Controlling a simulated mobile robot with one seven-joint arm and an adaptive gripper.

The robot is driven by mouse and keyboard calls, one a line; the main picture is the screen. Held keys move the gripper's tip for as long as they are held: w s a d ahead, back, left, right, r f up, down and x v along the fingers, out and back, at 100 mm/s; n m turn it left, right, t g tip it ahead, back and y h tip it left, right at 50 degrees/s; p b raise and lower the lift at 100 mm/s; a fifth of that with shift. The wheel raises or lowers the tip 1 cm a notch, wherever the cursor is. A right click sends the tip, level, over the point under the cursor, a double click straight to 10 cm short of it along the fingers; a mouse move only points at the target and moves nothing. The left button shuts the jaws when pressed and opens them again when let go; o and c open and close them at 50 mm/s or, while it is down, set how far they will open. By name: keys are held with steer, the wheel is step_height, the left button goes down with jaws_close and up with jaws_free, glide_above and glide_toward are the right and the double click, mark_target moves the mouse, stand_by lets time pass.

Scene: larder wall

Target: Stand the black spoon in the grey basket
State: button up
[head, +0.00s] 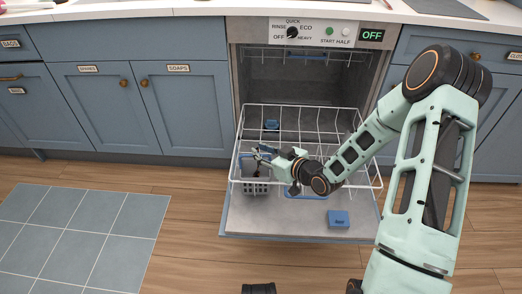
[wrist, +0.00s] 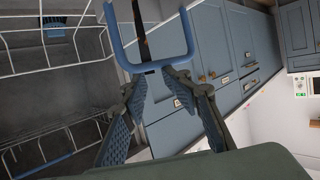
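The grey basket (head: 257,188) sits at the left of the pulled-out dishwasher rack. Its blue handle (wrist: 153,66) shows as a U shape in the wrist view. A thin dark stick (wrist: 142,38), which looks like the black spoon, shows through that handle in the wrist view. In the head view a dark piece (head: 256,168) shows upright at the basket; its lower end is hidden. My gripper (head: 262,153) is just above the basket. In the wrist view its fingers (wrist: 160,112) are spread, with nothing between them, near the handle.
The white wire rack (head: 320,190) stands over the lowered dishwasher door (head: 285,219). A blue box (head: 338,219) lies on the door at the right. A small blue item (head: 271,125) is at the back of the rack. Blue cabinets (head: 185,110) flank the machine, whose display reads OFF.

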steer(key=shift+s+d+f, duration=0.2)
steer(key=shift+f, duration=0.25)
steer(key=shift+s+d+f, duration=0.15)
steer(key=shift+s+f, duration=0.05)
steer(key=shift+f, duration=0.2)
steer(key=r+v, duration=0.2)
steer(key=v, duration=0.9)
steer(key=shift+a, duration=0.1)
